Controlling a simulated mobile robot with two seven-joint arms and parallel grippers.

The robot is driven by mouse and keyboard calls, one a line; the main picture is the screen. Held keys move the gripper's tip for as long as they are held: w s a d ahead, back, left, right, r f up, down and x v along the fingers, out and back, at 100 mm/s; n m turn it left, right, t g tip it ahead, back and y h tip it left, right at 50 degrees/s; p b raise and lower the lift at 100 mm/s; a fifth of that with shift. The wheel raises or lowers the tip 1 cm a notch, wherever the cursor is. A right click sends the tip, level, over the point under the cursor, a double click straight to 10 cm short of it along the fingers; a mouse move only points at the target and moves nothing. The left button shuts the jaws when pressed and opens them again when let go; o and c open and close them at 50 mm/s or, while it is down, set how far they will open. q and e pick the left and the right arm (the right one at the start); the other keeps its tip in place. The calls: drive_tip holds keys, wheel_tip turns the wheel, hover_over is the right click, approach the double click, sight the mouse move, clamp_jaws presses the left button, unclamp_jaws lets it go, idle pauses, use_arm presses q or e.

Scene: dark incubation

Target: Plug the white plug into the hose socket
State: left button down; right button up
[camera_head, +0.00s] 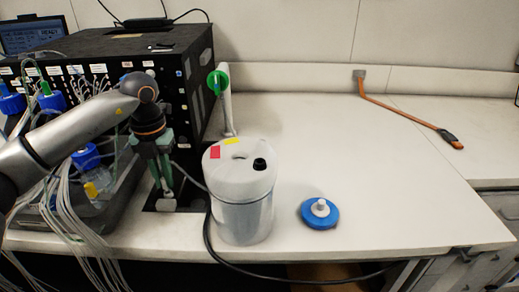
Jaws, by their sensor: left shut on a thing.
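My left gripper (167,190) points down in front of the black box, left of the white canister. Its green fingers are shut on a small pale piece (166,205) at their tips, which appears to be the white plug; the fingers hide part of it. I cannot make out the hose socket for certain. A dark hose (207,240) runs past the canister and along the bench's front edge. My right gripper is not in view.
The white canister (243,215) with a black cap stands right of my left gripper. A blue disc (313,219) with a white knob lies farther right. Cables and bottles crowd the left. An orange-handled tool (400,113) lies at the back right; the bench's middle is clear.

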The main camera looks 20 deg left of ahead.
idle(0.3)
use_arm(q)
drive_tip(key=shift+f, duration=0.7)
idle(0.6)
drive_tip(key=c, duration=0.8)
unclamp_jaws()
drive_tip(key=shift+o, duration=0.2)
